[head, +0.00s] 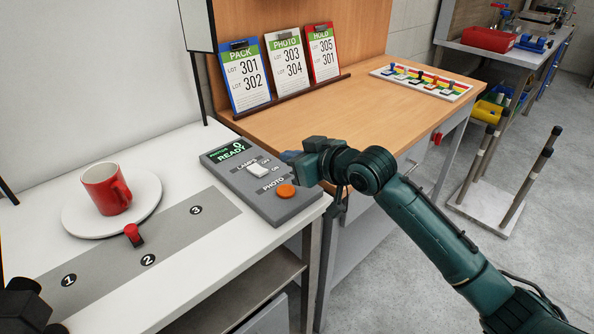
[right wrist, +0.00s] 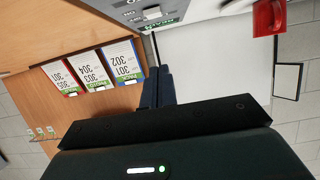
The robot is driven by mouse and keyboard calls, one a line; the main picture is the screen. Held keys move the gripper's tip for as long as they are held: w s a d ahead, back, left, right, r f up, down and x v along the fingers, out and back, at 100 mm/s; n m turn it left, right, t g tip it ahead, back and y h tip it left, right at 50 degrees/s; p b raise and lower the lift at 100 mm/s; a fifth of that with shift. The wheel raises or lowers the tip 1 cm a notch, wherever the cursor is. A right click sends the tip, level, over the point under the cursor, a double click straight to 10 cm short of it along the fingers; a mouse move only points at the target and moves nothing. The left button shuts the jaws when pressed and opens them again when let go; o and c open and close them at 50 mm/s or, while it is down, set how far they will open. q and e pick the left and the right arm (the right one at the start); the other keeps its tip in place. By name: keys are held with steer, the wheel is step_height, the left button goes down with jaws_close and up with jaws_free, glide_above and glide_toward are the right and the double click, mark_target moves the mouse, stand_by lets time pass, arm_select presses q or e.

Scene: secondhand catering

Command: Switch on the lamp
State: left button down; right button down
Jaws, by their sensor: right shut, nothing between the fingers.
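The lamp switch (head: 257,171) is a white rocker marked LAMPS, OFF and ON, on a grey control box (head: 232,187) at the white table's right end. It also shows at the top of the right wrist view (right wrist: 151,13). I cannot tell which way the rocker is tipped. My right gripper (head: 289,156) is shut and empty, its bluish tips just right of the switch, over the box's right edge. In the head view they look apart from the rocker. My left gripper's fingers do not show.
An orange PHOTO button (head: 286,190) sits beside the switch; the display (head: 231,151) reads READY. A red mug (head: 107,188) stands on a white disc (head: 73,214), near a small red object (head: 133,235). Card holders (head: 285,67) stand on the wooden table (head: 380,117).

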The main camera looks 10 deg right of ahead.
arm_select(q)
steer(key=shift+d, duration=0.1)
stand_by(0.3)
arm_select(e)
glide_above(268, 180)
steer(key=f, duration=0.3)
steer(key=shift+w+a+f, duration=0.2)
steer(key=shift+w, duration=0.05)
step_height(268, 180, down, 3)
steer(key=shift+s+d+r+p, duration=0.1)
steer(key=shift+r+p, duration=0.05)
steer(key=shift+p, duration=0.2)
steer(key=shift+s+d+f, duration=0.1)
steer(key=shift+f, duration=0.6)
steer(key=shift+f, duration=0.15)
